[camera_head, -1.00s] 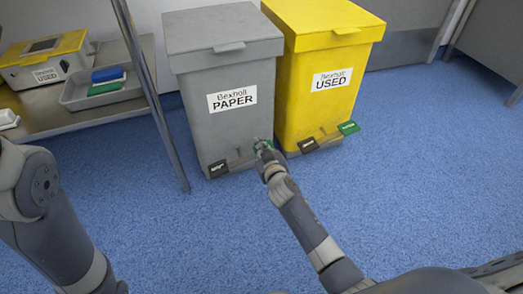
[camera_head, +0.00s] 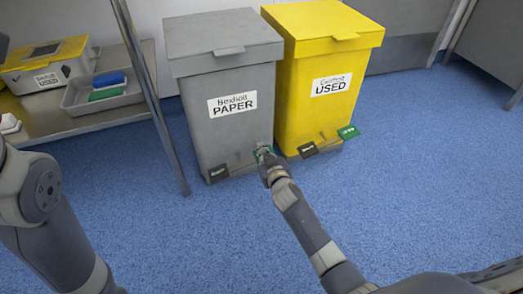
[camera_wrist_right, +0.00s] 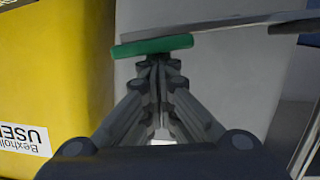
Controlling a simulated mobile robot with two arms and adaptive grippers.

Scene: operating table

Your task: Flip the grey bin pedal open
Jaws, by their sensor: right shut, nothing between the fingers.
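The grey bin (camera_head: 222,80), labelled PAPER, stands on the floor with its lid (camera_head: 221,35) shut. Its rocking pedal runs along the lower front, with a black end (camera_head: 217,174) at left and a green end (camera_head: 261,150) at right. My right gripper (camera_head: 265,152) is at the green end and partly covers it. In the right wrist view the green end (camera_wrist_right: 152,46) lies across the tips of the shut right gripper (camera_wrist_right: 157,66), with nothing between the fingers. They look very close; contact is unclear. My left arm shows at the left edge, but its gripper is out of view.
A yellow bin (camera_head: 325,85) labelled USED stands close at right, with its own black (camera_head: 308,149) and green (camera_head: 348,132) pedal ends. A metal shelf (camera_head: 95,122) with a tray and a box is at left. Blue floor is free in front.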

